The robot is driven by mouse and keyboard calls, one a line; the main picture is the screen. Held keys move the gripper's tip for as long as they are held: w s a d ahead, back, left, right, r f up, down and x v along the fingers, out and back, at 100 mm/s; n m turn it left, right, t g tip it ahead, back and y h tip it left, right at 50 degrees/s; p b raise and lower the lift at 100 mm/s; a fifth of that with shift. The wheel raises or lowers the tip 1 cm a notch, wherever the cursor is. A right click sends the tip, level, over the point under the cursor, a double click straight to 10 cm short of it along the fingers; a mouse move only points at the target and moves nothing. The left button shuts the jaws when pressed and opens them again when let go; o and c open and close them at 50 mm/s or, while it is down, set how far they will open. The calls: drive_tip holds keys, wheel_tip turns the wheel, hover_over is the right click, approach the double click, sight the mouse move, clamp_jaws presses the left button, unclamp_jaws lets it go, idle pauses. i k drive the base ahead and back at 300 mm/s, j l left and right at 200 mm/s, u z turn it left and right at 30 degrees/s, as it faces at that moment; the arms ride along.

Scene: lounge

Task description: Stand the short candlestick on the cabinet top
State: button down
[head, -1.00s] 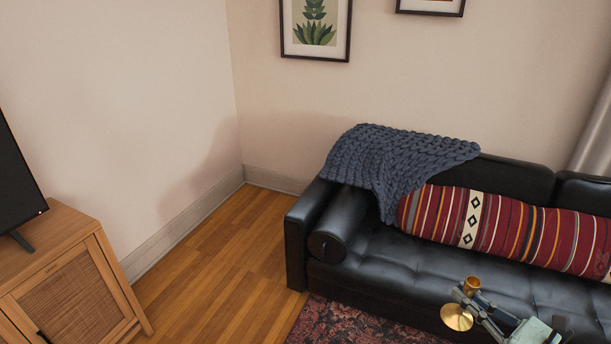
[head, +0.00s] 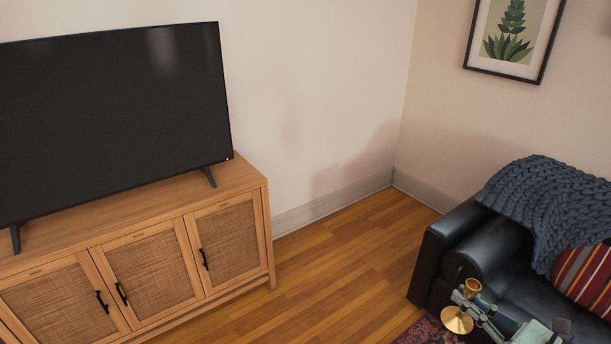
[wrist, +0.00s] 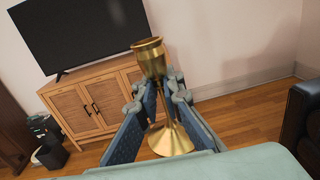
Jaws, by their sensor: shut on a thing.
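The short brass candlestick (head: 458,320) is held by my gripper (head: 478,308) at the lower right of the head view. In the wrist view the candlestick (wrist: 153,62) stands between the fingers of my gripper (wrist: 160,98), cup up and round base down, slightly tilted in the picture. The fingers are shut on its stem. The wooden cabinet (head: 252,178) with woven door panels stands at the left, well away from the candlestick. Its top is bare at the right end and in a strip before the television; it also shows in the wrist view (wrist: 80,82).
A large television (head: 115,115) stands on the cabinet top on two feet. A black sofa (head: 440,245) with a blue knitted throw (head: 545,200) is at the right. Wooden floor (head: 335,255) lies clear between cabinet and sofa. A dark bin (wrist: 50,152) shows at the wrist view's left.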

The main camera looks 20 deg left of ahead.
sight(125, 219)
drive_tip(key=j+u, duration=0.2)
drive_tip(key=u, duration=0.25)
drive_tip(key=i+j+u, duration=0.15)
drive_tip(key=u, duration=0.35)
drive_tip(key=i+j+u, duration=0.1)
drive_tip(key=u, duration=0.35)
drive_tip(key=i+j+u, duration=0.15)
drive_tip(key=u, duration=0.35)
drive_tip(key=i+u, duration=0.6)
drive_tip(key=u, duration=0.2)
drive_tip(key=i+l+u, duration=0.1)
drive_tip(key=i, duration=0.3)
drive_tip(key=i+l+u, duration=0.1)
drive_tip(key=i, duration=0.35)
drive_tip(key=i+l, duration=0.3)
drive_tip(key=i+j+u, duration=0.05)
drive_tip(key=i, duration=0.05)
